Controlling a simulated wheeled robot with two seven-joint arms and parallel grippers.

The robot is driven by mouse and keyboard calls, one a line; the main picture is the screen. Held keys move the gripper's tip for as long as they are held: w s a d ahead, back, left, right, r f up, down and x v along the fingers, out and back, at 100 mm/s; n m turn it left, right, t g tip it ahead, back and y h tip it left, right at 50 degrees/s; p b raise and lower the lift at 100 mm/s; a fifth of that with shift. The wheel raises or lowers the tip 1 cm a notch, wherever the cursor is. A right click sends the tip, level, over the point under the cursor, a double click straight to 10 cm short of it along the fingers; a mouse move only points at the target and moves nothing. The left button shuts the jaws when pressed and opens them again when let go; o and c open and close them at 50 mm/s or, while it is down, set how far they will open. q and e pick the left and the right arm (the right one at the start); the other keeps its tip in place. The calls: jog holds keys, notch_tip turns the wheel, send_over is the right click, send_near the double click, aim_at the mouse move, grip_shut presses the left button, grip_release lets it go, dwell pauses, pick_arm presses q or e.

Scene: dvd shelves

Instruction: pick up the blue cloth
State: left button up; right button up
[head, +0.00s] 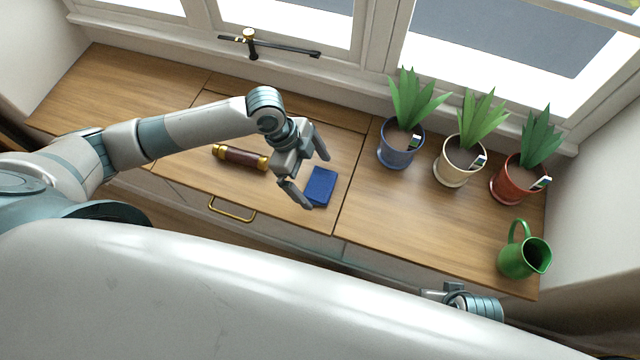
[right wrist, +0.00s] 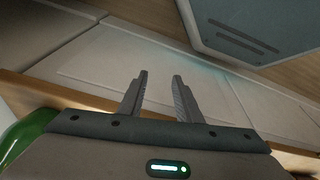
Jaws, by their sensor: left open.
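The blue cloth (head: 321,186) is a small folded dark-blue rectangle lying flat on the wooden window-seat top. My left gripper (head: 309,178) is open, with one finger at the cloth's near-left side and the other beyond its far edge. In the head view I cannot tell whether the fingers touch it. My right gripper (right wrist: 159,82) is open and empty in the right wrist view, facing pale cabinet panels. In the head view only part of my right arm shows at the bottom right.
A brown cylinder with brass ends (head: 241,157) lies left of the gripper. Plants in a blue pot (head: 397,148), a cream pot (head: 458,164) and a red pot (head: 512,182) stand to the right. A green pitcher (head: 520,258) stands near the front right edge. The far left top is clear.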

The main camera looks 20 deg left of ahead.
pick_arm(q)
jog(key=shift+x, duration=1.1)
jog(key=shift+a, duration=0.1)
jog(key=c, duration=1)
